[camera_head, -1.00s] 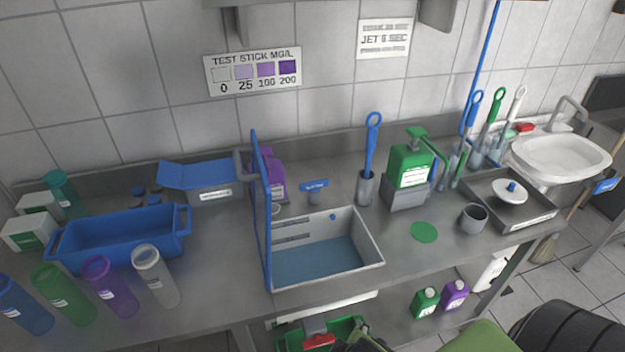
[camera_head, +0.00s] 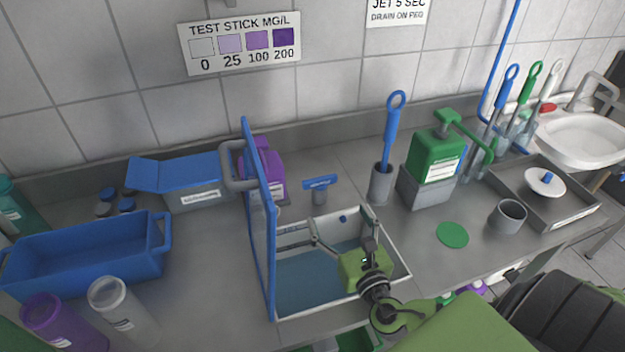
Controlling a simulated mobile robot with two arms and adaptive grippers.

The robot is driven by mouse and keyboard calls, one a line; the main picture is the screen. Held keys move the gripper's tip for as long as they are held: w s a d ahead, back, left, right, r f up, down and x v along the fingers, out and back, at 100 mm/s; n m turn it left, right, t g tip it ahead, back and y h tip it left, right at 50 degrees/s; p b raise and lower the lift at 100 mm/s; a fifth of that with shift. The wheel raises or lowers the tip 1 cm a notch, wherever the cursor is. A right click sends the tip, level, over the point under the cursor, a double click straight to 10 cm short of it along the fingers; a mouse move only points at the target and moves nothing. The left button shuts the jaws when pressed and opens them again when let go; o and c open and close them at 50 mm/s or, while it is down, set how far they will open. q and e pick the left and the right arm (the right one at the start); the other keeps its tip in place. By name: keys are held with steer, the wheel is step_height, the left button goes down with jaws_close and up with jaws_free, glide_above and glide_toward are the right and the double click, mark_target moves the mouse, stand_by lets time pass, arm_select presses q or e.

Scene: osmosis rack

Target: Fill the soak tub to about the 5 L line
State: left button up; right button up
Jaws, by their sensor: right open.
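A white-rimmed rectangular tub (camera_head: 402,270) is set in the steel counter, with bluish water or a blue floor inside; I cannot tell which, nor read a level line. A blue handled tub (camera_head: 85,255) stands at the left, its inside looking empty. I cannot tell from a label which is the soak tub. A small blue-handled valve (camera_head: 320,183) stands behind the white-rimmed tub. A grey spout (camera_head: 232,165) shows behind the upright blue panel (camera_head: 262,230). My right gripper (camera_head: 342,243) is open over the white-rimmed tub, empty, hiding part of it. My left gripper is out of view.
A green pump bottle (camera_head: 435,157), a blue brush in a grey holder (camera_head: 380,185) and a purple bottle (camera_head: 268,170) stand along the back. A grey cup (camera_head: 507,216) and a steel tray (camera_head: 560,217) are at the right. A green disc (camera_head: 452,235) lies on the counter.

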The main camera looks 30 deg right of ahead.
steer(key=p, duration=0.2)
glide_toward(321, 183)
steer(key=w, duration=0.2)
steer(key=x, duration=0.4)
steer(key=shift+w+d+r, duration=0.15)
steer(key=shift+w+d, duration=0.05)
steer(key=shift+d, duration=0.1)
steer(key=x, duration=0.3)
steer(key=shift+w+p, duration=0.2)
steer(key=shift+p, duration=0.1)
steer(key=shift+w, duration=0.3)
steer(key=shift+w+d, duration=0.15)
steer(key=shift+w, duration=0.05)
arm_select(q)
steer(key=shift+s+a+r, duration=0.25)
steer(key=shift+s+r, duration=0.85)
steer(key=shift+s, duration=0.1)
arm_select(e)
steer(key=c, duration=1.1)
